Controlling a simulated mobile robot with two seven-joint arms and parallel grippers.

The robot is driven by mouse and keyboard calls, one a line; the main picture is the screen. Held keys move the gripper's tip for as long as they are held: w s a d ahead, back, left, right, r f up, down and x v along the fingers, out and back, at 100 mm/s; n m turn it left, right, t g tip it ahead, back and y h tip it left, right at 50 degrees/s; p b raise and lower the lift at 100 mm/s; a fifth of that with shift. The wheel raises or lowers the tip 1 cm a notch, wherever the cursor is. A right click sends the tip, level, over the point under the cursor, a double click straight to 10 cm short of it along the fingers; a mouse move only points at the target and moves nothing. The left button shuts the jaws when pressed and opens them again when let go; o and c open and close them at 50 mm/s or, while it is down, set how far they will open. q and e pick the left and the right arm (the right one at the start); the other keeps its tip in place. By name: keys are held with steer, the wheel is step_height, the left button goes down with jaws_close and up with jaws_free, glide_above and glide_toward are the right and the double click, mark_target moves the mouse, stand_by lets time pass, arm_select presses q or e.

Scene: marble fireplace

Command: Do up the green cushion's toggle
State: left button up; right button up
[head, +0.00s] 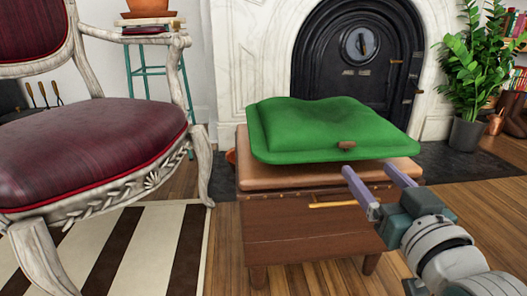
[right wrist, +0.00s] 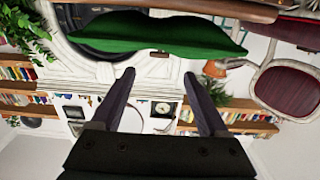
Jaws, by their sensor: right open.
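The green cushion (head: 325,125) lies on a low wooden stool with a tan padded top. Its brown toggle (head: 346,145) sits at the front edge, right of the middle. My right gripper (head: 368,170) is open and empty, in front of the cushion's right front edge and a little below the toggle. In the right wrist view, which looks upside down, the green cushion (right wrist: 165,35) is beyond the two open fingers (right wrist: 157,75). The toggle (right wrist: 158,55) shows there as a small brown mark on the cushion's edge. My left gripper is not in view.
The stool (head: 310,222) has a drawer with a brass handle. A carved armchair (head: 85,150) with a dark red seat stands at left on a striped rug (head: 130,245). A black fireplace (head: 358,65) is behind, and a potted plant (head: 468,75) stands at back right.

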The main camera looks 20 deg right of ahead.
mark_target(348, 146)
steer(key=b+x, duration=0.5)
steer(key=x, duration=0.3)
steer(key=shift+w, duration=0.4)
steer(key=shift+d+r, duration=0.1)
jaws_close()
